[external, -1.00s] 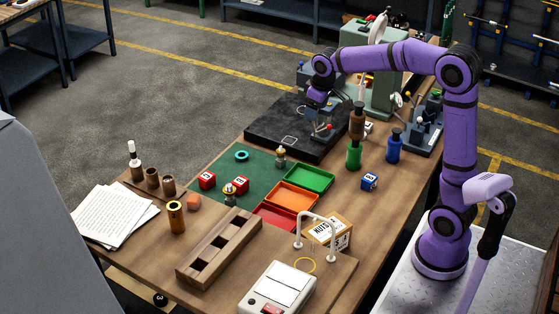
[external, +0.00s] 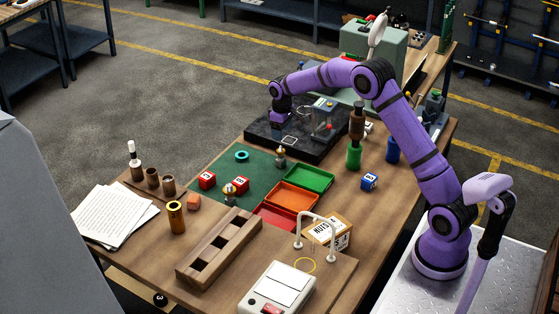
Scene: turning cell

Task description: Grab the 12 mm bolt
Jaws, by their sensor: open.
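No piece can be made out for certain as the 12 mm bolt. Two small upright metal pieces stand by the green mat: one (external: 280,157) near its far right corner, the other (external: 230,193) nearer the front. Whether either is a bolt, and its size, is too small to tell. My gripper (external: 279,117) points down over the left part of the black plate (external: 267,137), beyond the mat. It is open; its fingers are dark against the plate and hard to see. I see nothing in it.
The green mat (external: 207,165) holds red cubes (external: 207,181) and a teal ring (external: 242,156). Green (external: 309,177), orange (external: 291,197) and red trays (external: 272,217) lie beside it. A gauge stand (external: 325,120), green bottle (external: 354,156) and blue bottle (external: 393,150) stand to the right.

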